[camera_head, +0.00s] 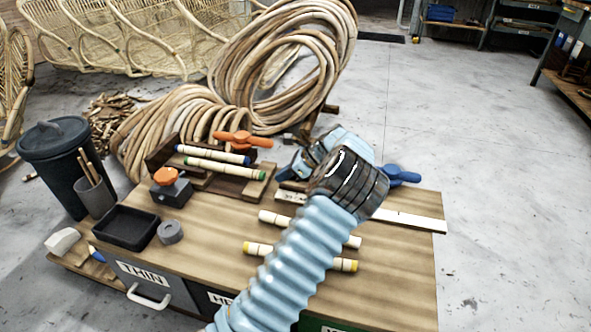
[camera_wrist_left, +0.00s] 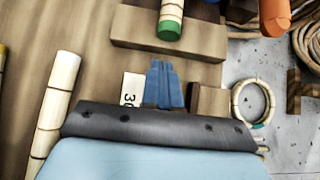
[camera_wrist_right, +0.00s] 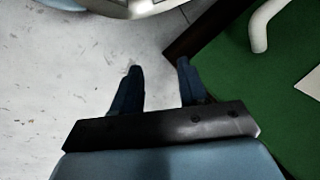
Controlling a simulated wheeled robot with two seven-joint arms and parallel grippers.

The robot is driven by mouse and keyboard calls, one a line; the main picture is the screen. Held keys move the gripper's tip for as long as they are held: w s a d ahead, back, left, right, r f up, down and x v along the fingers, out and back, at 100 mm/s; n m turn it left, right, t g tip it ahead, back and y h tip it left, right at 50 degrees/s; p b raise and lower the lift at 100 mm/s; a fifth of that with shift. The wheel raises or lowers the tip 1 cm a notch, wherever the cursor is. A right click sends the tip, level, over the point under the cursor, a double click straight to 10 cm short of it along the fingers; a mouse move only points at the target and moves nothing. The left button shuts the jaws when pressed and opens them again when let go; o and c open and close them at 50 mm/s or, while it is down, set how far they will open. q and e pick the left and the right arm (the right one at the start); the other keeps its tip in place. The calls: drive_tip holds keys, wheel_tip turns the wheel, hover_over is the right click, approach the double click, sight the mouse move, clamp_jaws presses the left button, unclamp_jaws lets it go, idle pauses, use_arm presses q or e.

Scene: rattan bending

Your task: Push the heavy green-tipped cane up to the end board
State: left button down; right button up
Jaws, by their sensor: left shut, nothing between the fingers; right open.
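The green-tipped cane (camera_head: 225,168) lies in a wooden rack on the bench, beside a blue-tipped cane (camera_head: 213,155). A dark board (camera_head: 162,152) stands at the rack's left end, probably the end board; I cannot tell whether the green-tipped cane touches it. In the left wrist view, the green end of this cane (camera_wrist_left: 169,28) shows at the top. My left gripper (camera_wrist_left: 165,68) is shut and empty, a little short of that end and apart from it in the picture. My right gripper (camera_wrist_right: 158,78) is open and empty beside a green panel, over the floor.
A pale cane (camera_head: 275,218) and a yellow-tipped cane (camera_head: 258,249) lie on the bench, partly behind my left arm. An orange clamp (camera_head: 242,139) stands behind the rack and a blue clamp (camera_head: 402,175) at the right. A black tray (camera_head: 126,228) is at the left.

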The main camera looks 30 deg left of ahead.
sight(242, 170)
use_arm(q)
drive_tip(key=shift+s+a+r, duration=0.1)
drive_tip(key=shift+s+a, duration=0.15)
drive_tip(key=shift+a, duration=0.6)
drive_tip(key=shift+s+a, duration=0.25)
drive_tip(key=shift+a, duration=0.6)
drive_tip(key=shift+s+a+r, duration=0.15)
drive_tip(key=shift+a+r, duration=0.05)
drive_tip(key=shift+a, duration=0.15)
drive_tip(key=a+p, duration=0.1)
drive_tip(key=a, duration=0.1)
drive_tip(key=s+a+p, duration=0.1)
drive_tip(key=a, duration=0.1)
drive_tip(key=s+a+p, duration=0.1)
drive_tip(key=a+p, duration=0.1)
drive_tip(key=shift+a, duration=0.2)
drive_tip(key=shift+s+a+f, duration=0.15)
drive_tip(key=shift+a, duration=0.35)
